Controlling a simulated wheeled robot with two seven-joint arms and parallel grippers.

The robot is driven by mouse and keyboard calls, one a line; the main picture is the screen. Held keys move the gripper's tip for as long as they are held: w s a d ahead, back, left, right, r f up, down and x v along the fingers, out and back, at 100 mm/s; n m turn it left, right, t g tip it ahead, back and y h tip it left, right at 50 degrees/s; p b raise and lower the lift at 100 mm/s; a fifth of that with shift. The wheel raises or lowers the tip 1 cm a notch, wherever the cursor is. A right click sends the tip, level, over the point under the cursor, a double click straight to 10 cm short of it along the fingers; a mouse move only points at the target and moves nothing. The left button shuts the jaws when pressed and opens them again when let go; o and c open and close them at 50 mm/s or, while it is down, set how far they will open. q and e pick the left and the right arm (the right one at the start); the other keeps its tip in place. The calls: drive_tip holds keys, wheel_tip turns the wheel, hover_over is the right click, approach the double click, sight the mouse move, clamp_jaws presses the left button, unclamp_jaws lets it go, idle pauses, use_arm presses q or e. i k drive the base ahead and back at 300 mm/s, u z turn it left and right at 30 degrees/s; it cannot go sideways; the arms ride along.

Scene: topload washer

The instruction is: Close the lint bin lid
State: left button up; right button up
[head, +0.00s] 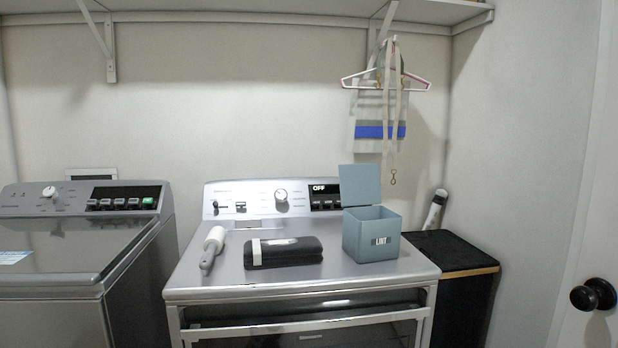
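Neither of my grippers shows in the head view.
A lint roller (213,248) and a black case (283,252) lie left of the bin. The control panel (270,196) rises behind. A washer (75,250) stands at left, a black hamper (450,255) at right. Hangers (386,82) hang above the bin. The machine top's front strip is clear.

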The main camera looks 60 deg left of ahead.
sight(359, 184)
drive_tip(key=u, duration=1.95)
